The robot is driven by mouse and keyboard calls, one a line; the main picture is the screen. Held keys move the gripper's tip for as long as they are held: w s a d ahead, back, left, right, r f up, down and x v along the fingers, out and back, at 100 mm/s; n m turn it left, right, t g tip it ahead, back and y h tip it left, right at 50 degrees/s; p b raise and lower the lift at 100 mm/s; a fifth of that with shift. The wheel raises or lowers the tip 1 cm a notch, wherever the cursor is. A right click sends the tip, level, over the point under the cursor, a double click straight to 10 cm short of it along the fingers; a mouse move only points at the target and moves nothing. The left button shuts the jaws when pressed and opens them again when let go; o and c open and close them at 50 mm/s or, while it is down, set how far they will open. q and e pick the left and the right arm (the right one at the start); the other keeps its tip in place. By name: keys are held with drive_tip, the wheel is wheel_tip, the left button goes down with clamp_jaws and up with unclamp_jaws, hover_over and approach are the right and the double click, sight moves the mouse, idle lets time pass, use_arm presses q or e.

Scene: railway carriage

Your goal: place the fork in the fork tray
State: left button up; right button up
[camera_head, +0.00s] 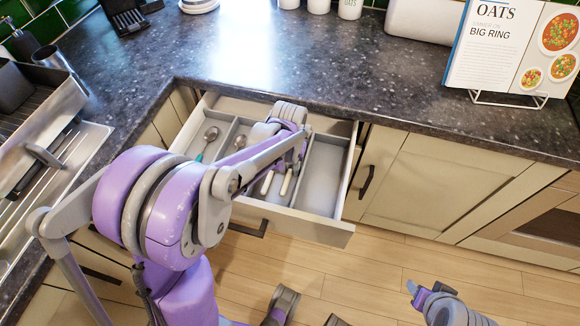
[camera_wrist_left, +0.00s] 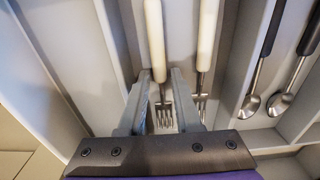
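In the left wrist view, two forks with cream handles lie side by side in one compartment. One fork (camera_wrist_left: 155,42) runs between the fingers of my left gripper (camera_wrist_left: 158,76), its tines near the palm. The fingers stand apart, with a gap beside the fork. The other fork (camera_wrist_left: 207,35) lies just right of the right finger. In the head view both cream handles (camera_head: 267,183) show in the drawer's middle section; my arm hides the tines and fingertips. The tray (camera_head: 322,178) sits in the open drawer. My right gripper (camera_head: 413,289) hangs low at lower right, its fingers unclear.
Spoons with dark handles (camera_wrist_left: 270,30) lie in the neighbouring compartment, at left in the head view (camera_head: 208,140). The tray's right compartment looks empty. Dark worktop (camera_head: 300,60) overhangs the drawer's back. A sink and rack (camera_head: 40,110) are at left; a cookbook stand (camera_head: 510,97) is at right.

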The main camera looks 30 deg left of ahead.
sight(289, 172)
use_arm(q)
drive_tip(key=shift+r, duration=0.25)
wheel_tip(289, 172, up, 12)
drive_tip(key=p, duration=0.1)
drive_tip(key=shift+s+p, duration=0.25)
drive_tip(key=shift+p, duration=0.15)
drive_tip(key=shift+f, duration=0.1)
